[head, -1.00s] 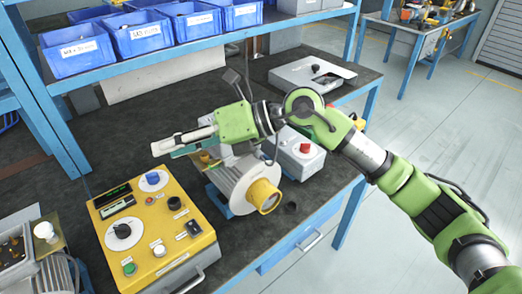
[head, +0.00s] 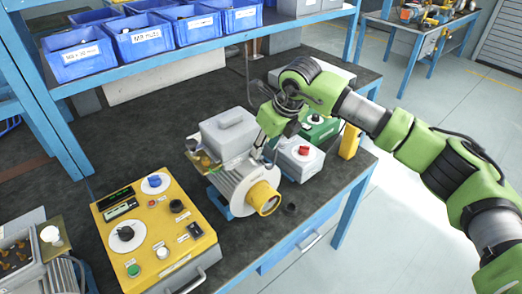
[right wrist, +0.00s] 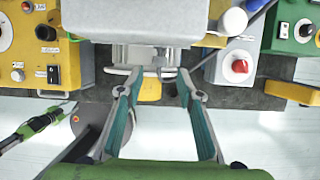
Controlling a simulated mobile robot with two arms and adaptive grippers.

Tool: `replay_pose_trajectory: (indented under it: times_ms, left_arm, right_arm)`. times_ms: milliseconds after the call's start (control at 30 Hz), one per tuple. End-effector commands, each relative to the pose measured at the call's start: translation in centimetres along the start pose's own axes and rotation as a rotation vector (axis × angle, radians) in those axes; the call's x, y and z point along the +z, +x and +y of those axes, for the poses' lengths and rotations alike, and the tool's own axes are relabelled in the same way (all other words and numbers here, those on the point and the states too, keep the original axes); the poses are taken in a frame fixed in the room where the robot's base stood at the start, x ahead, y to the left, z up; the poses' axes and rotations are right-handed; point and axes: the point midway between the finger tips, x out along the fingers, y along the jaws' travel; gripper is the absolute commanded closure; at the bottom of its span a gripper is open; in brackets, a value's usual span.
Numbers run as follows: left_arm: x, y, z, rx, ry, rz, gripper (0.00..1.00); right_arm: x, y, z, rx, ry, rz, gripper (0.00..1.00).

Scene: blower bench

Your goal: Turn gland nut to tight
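My right gripper (head: 262,152) points down at the motor's right side. In the right wrist view my right gripper (right wrist: 157,76) is open, its teal-padded fingers apart at the lower edge of the grey box. A small grey fitting (right wrist: 160,64) shows between the fingertips; I cannot tell if it is the gland nut. A green and black arm end (right wrist: 40,124), likely my left gripper, shows at lower left; its fingers are unclear.
A yellow control panel (head: 160,238) stands left of the motor. A light grey box with a red knob (head: 302,156) and a green box (head: 318,130) stand close on the right. Blue bins (head: 140,38) line the shelf behind. Bare dark bench (head: 130,140) lies behind the panel.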

Motion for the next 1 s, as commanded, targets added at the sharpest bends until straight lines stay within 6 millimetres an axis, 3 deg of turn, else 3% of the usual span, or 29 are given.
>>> replay_pose_trajectory:
  times_ms: [100, 300, 667, 800, 1000]
  left_arm:
    - [-0.1, -0.9, 0.0, 0.0, 0.0, 0.0, 0.6]
    - [-0.1, -1.4, 0.0, 0.0, -0.001, -0.001, 0.6]
    - [0.0, -1.4, -0.1, -0.001, -0.002, -0.002, 0.6]
    - [0.0, -1.4, -0.1, -0.001, -0.002, -0.002, 0.6]
    - [0.0, -1.4, -0.1, -0.002, -0.003, -0.002, 0.6]
  right_arm:
    - [0.0, 2.1, 0.1, 0.002, 0.0, 0.003, 0.67]
    - [0.1, 4.4, 0.1, 0.002, 0.0, 0.0, 0.67]
    - [0.0, 5.1, 0.0, 0.001, -0.001, -0.001, 0.67]
    - [0.0, 5.1, 0.1, 0.001, -0.001, -0.001, 0.98]
    - [0.0, 5.1, 0.0, 0.003, 0.0, -0.001, 1.0]
